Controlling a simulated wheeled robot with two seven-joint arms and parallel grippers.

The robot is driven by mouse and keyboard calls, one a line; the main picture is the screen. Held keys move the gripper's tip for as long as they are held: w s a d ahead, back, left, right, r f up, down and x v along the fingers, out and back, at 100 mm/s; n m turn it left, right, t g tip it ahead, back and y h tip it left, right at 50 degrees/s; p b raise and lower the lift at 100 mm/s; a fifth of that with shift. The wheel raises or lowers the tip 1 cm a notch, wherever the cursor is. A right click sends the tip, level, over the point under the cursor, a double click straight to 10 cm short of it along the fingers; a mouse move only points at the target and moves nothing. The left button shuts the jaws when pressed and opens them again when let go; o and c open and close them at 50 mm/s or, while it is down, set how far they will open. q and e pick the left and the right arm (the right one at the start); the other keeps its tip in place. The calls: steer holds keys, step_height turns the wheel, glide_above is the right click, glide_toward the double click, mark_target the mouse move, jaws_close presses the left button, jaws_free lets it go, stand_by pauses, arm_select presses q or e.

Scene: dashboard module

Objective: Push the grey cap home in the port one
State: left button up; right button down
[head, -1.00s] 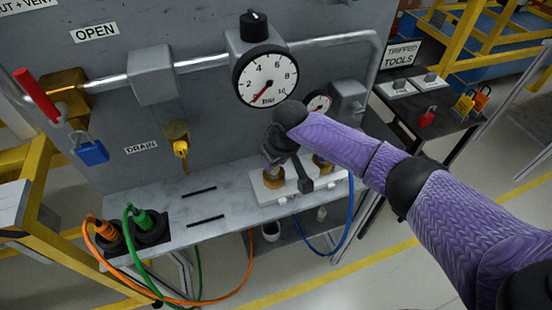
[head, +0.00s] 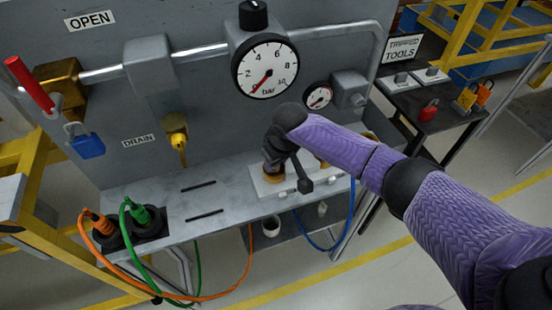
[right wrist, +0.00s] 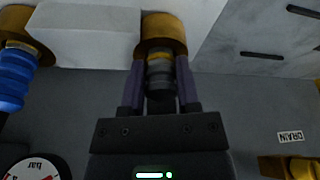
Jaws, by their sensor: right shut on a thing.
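My right gripper (head: 274,162) is over the white block on the shelf, reaching down at a brass port (head: 273,174). In the right wrist view my right gripper (right wrist: 160,65) has its two fingers on either side of the grey cap (right wrist: 160,85) and is shut on it. The cap is in line with the brass port (right wrist: 162,28), with a yellowish ring between them. I cannot tell how deep the cap sits. In the head view the gripper hides the cap. My left gripper is not in view.
A second brass fitting with a blue connector (right wrist: 15,75) stands beside the port. A large gauge (head: 265,66) and a small gauge (head: 318,96) are above. Orange and green plugs (head: 140,215) sit at the shelf's left. The middle of the shelf is clear.

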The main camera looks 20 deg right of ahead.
steer(key=shift+f, duration=0.25)
steer(key=shift+c, duration=1.2)
jaws_free()
steer(key=p+v, duration=0.4)
steer(key=v, duration=0.6)
steer(key=shift+p, duration=0.35)
